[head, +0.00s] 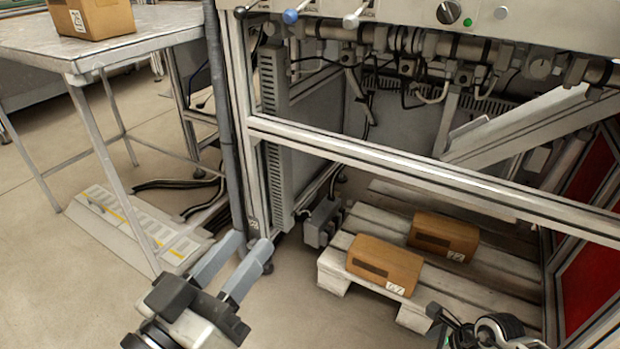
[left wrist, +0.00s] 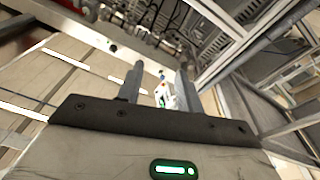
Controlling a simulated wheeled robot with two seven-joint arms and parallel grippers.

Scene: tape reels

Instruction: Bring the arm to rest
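My left gripper (head: 238,262) is at the lower left of the head view, in front of the machine frame and above the floor. Its two grey fingers are apart with nothing between them. The left wrist view shows the same fingers (left wrist: 160,85) spread, with machine parts far behind them. Part of my right arm (head: 475,328) shows at the bottom right edge of the head view; its fingertips cannot be made out.
A metal frame (head: 400,170) with a crossbar stands ahead. Behind it, a wooden pallet (head: 335,275) bears two brown boxes, one nearer (head: 385,262) and one farther (head: 444,234). A table (head: 35,45) at the left holds another box (head: 92,15).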

